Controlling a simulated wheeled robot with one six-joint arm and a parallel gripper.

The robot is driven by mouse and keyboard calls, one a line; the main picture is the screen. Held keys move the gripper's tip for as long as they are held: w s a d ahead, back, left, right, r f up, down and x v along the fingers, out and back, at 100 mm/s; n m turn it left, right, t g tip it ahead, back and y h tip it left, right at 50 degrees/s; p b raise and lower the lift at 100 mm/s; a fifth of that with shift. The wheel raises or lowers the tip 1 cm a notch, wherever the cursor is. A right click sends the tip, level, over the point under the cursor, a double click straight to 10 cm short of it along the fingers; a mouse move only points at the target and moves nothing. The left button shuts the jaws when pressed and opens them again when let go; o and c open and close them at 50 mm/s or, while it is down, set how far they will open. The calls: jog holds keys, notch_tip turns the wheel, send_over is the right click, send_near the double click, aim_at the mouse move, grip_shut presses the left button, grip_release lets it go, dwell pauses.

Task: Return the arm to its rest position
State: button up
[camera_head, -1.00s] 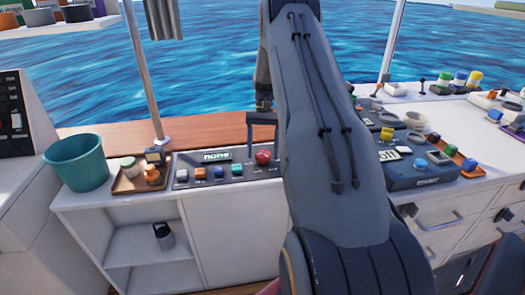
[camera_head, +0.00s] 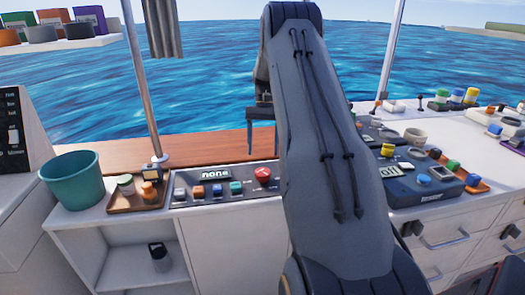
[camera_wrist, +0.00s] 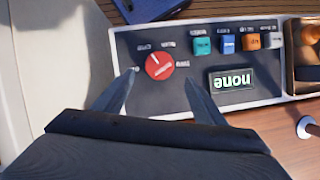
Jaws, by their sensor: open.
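My arm rises through the middle of the head view and hides part of the counter behind it. My gripper (camera_head: 262,122) shows left of the arm, above the wooden ledge, with its fingers pointing down. In the wrist view my gripper (camera_wrist: 160,100) is open, with two spread fingers and nothing between them. The control panel (camera_head: 224,184) lies below it, with a red knob (camera_head: 263,174), several coloured buttons and a display reading "none" (camera_head: 215,173). The red knob also shows in the wrist view (camera_wrist: 159,65), beyond and between the fingertips, apart from them.
A teal bucket (camera_head: 71,180) and a brown tray (camera_head: 122,207) of small items stand left of the panel. A blue device (camera_head: 430,186) and several small containers stand on the right counter. A metal pole (camera_head: 142,85) rises behind the tray.

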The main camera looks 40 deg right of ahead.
dwell(0.3)
jog(key=s+a+r+n+t+h, duration=0.1)
jog(key=s+a+r+n, duration=0.15)
jog(key=a, duration=0.65)
jog(key=s+a+r+n+h, duration=0.1)
jog(key=s+a, duration=0.3)
jog(key=a, duration=0.5)
jog(key=s+a+n+t, duration=0.1)
jog(key=s+a+n, duration=0.1)
jog(key=s+a, duration=0.5)
jog(key=s+a+f+n+t, duration=0.1)
jog(key=s+a+n, duration=0.1)
jog(key=s+a, duration=0.5)
jog(key=s, duration=0.5)
jog(key=shift+s+n+t+h, duration=0.3)
jog(key=shift+n+h, duration=0.05)
jog(key=shift+h, duration=0.05)
jog(key=shift+f, duration=0.1)
jog(key=shift+d, duration=0.2)
